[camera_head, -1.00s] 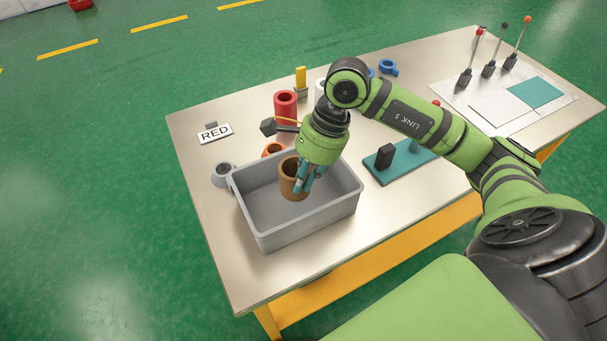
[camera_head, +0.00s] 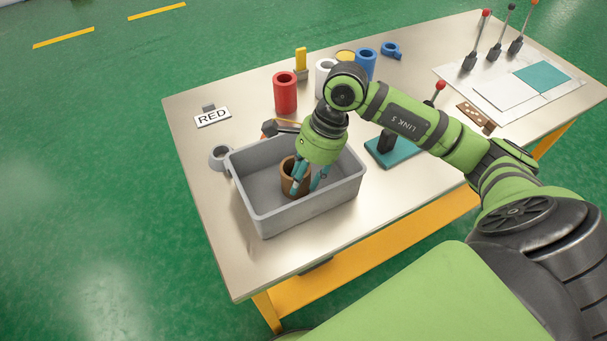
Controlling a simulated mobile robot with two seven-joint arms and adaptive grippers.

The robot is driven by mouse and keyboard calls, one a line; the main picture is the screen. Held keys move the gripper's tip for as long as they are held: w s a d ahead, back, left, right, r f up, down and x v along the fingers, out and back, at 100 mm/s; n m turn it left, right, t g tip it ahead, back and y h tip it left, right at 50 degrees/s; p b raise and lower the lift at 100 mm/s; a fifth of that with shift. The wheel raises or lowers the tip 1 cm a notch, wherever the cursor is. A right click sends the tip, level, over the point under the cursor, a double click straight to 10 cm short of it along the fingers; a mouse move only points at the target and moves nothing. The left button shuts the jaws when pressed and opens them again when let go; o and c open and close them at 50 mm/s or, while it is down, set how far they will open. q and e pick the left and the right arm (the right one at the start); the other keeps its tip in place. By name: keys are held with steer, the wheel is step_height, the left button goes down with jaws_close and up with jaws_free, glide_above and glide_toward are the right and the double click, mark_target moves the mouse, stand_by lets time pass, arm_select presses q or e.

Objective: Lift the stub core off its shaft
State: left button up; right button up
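The stub core looks to be the brown hollow cylinder (camera_head: 290,184), standing upright inside the grey bin (camera_head: 265,228), near its middle. My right gripper (camera_head: 308,184) points down into the bin at the core's right side. Its teal fingers are spread apart, one in front of the core and one clear to its right, so it looks open. The teal base (camera_head: 398,157) with a dark upright block (camera_head: 386,141) is right of the bin, partly behind my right arm. No core shows on it, and I cannot make out a shaft there. My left gripper is not in view.
Behind the bin stand a red roll (camera_head: 285,93), a white roll (camera_head: 324,70) and a blue roll (camera_head: 365,63). Several levers (camera_head: 494,58) stand at the back right. The table's front left is bare.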

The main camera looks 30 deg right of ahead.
steer(key=v, duration=1.2)
stand_by(0.6)
